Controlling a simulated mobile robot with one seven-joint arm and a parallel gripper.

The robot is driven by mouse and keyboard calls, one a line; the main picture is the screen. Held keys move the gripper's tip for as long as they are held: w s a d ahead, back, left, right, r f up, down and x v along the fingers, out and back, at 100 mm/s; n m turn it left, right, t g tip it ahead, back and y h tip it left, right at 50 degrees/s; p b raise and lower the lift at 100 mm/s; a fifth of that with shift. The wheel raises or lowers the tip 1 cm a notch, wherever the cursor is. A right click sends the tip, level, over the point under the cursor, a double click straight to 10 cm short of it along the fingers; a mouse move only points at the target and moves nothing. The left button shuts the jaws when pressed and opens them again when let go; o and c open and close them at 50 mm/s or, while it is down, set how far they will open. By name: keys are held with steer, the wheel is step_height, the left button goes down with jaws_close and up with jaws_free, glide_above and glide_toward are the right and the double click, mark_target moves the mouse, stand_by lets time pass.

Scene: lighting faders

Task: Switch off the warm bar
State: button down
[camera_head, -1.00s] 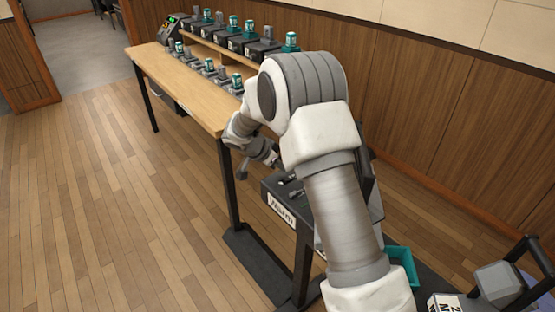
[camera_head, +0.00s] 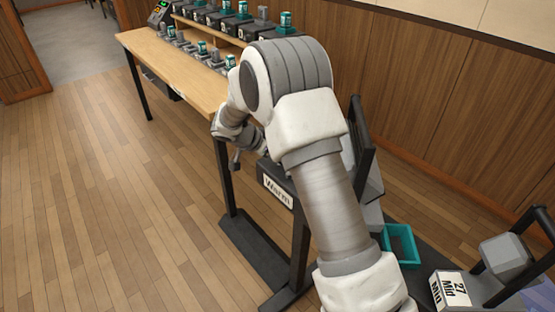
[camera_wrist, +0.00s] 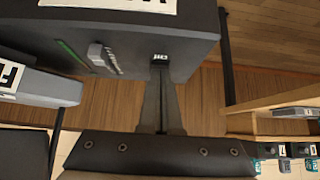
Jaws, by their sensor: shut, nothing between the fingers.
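The dark box labelled "Warm" (camera_head: 278,190) stands on a post in the head view, partly hidden by my arm. In the wrist view the same dark box (camera_wrist: 190,52) fills the top, its white label cut off at the edge. On its face are a grey lever or slider knob (camera_wrist: 98,54), a green strip (camera_wrist: 72,52) and small, hard-to-read lettering. My gripper (camera_wrist: 160,68) is shut and empty; its fingertips are at the box's near edge, by a small white marking, right of the knob. I cannot tell whether they touch.
A wooden table (camera_head: 190,80) with several small fader units is behind my arm. A grey part with a white label (camera_wrist: 30,82) is at the left of the wrist view. Floor is clear at left.

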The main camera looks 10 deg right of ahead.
steer(key=shift+r, duration=0.2)
steer(key=shift+r, duration=0.65)
